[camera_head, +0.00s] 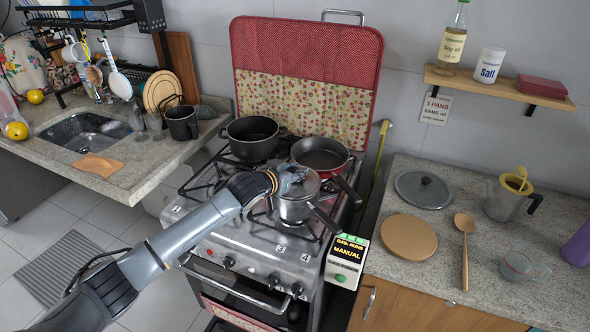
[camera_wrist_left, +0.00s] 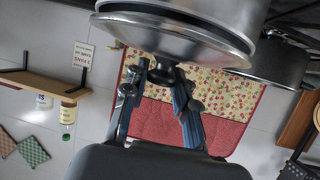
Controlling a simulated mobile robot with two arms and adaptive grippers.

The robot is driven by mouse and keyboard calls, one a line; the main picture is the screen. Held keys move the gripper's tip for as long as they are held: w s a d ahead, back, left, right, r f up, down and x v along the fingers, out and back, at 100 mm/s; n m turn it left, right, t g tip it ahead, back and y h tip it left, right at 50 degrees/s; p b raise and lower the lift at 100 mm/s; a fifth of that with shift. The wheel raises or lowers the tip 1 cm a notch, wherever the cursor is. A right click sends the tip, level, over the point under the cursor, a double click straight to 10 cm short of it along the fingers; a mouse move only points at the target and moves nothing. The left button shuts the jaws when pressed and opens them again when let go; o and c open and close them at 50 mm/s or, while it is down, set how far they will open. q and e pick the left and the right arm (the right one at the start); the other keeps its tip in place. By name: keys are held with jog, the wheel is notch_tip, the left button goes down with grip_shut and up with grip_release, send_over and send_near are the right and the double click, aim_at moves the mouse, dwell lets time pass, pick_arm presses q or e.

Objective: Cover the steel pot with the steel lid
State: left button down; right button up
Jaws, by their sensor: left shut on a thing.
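The steel pot (camera_head: 294,209) stands on a front burner of the stove, its dark handle pointing to the lower right. The steel lid (camera_head: 303,186) is over the pot's mouth. My left gripper (camera_head: 289,178) reaches in from the left above the pot, shut on the lid's knob. The left wrist view is upside down; there the gripper (camera_wrist_left: 159,78) has its fingers around the dark knob under the lid (camera_wrist_left: 180,38). The pot (camera_wrist_left: 205,9) is right against the lid's far side, slightly offset. Whether the rim is fully seated I cannot tell. My right gripper is not in view.
A black pot (camera_head: 253,139) and a red pan (camera_head: 321,157) stand on the rear burners. The right counter holds a grey lid (camera_head: 424,190), a round wooden board (camera_head: 408,237) and a wooden spoon (camera_head: 465,250). A padded red cover (camera_head: 305,75) stands behind the stove.

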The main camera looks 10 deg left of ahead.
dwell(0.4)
pick_arm(q)
jog(key=shift+c, duration=2)
grip_release()
notch_tip(320, 180, up, 7)
jog(key=p, duration=0.7)
jog(key=shift+s, duration=0.1)
